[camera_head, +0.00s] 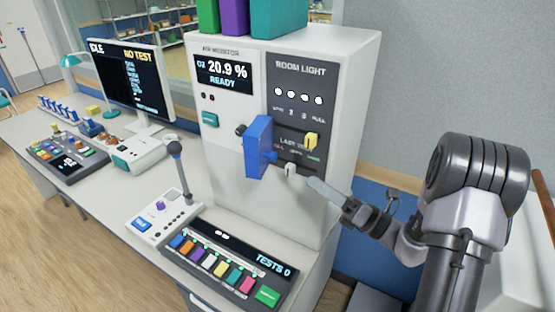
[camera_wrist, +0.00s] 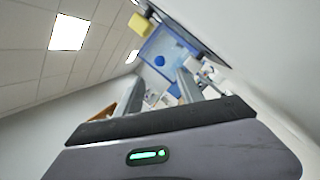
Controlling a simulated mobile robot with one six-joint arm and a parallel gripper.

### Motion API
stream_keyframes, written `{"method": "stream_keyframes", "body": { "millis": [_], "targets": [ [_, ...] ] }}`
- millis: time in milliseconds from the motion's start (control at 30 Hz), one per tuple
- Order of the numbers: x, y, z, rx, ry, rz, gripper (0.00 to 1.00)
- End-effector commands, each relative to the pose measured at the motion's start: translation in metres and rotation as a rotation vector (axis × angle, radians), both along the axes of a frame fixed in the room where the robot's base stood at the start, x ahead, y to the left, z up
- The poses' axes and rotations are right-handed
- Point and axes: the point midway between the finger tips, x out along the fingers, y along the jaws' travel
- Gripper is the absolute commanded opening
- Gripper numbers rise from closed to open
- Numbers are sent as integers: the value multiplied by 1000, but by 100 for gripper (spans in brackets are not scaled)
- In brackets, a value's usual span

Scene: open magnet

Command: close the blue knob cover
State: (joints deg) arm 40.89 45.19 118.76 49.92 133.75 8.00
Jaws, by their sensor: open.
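The blue knob cover (camera_head: 259,147) stands swung out from the dark lower panel of the white cabinet, so it is open. In the wrist view a blue-edged pane (camera_wrist: 178,52) with a round blue spot shows beyond my fingers; it looks like the cover. My gripper (camera_head: 300,178) is just right of and below the cover in the head view, close to the panel. Its two fingers (camera_wrist: 160,88) are apart with nothing held between them. I cannot tell whether a finger touches the cover. A yellow knob (camera_head: 311,141) sticks out of the panel right of the cover.
The white cabinet (camera_head: 226,147) carries a display and a room light panel (camera_head: 297,92). Colored binders (camera_head: 235,17) stand on top. A keypad with colored keys (camera_head: 215,263) and a small stalked device (camera_head: 163,212) sit below on the desk. A monitor (camera_head: 128,82) stands left.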

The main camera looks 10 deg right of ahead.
Motion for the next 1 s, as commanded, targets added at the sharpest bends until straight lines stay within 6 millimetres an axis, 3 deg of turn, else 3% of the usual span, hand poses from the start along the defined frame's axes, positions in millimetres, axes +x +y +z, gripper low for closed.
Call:
{"method": "stream_keyframes", "body": {
  "millis": [100, 400, 600, 900, 1000],
  "targets": [
    [23, 26, 10, -3, -1, 7, 45],
    [65, 67, 28, -4, -1, 5, 45],
    [77, 78, 34, -3, 0, 4, 45],
    [79, 80, 35, -2, 1, 3, 45],
    [79, 80, 35, -3, 0, 3, 25]
  ]
}}
